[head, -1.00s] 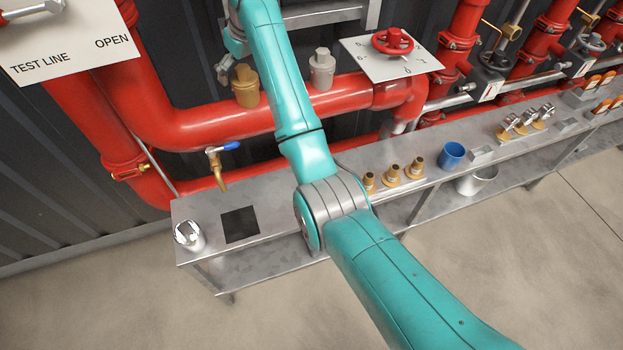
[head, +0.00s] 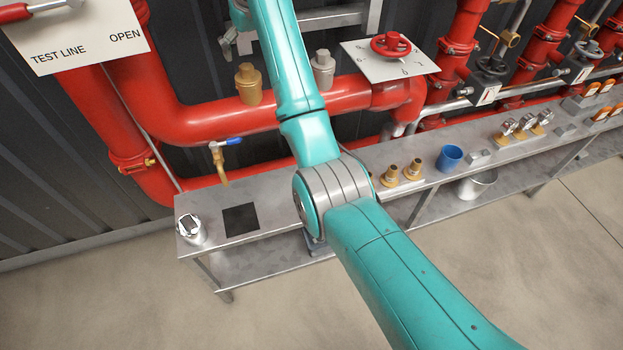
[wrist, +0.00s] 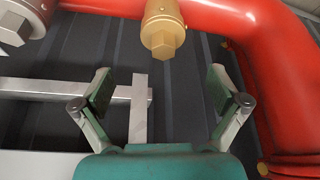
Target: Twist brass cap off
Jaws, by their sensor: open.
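The brass cap (head: 249,84) sits on a stub on top of the red pipe, left of my arm in the head view. In the wrist view the brass cap (wrist: 163,36), with its hex end, is at the top centre. My gripper (wrist: 163,92) is open and empty; its two fingers are spread wide below the cap in that picture, with a clear gap to it. In the head view only a grey bit of my gripper shows beside the arm, above the cap; the rest is hidden.
A grey cap (head: 323,70) stands on the same red pipe (head: 210,122), close to the right of my forearm. A red handwheel (head: 390,45) is farther right. Below, a metal bench (head: 275,208) holds a silver cup (head: 190,229), brass fittings (head: 413,170) and a blue cup (head: 449,157).

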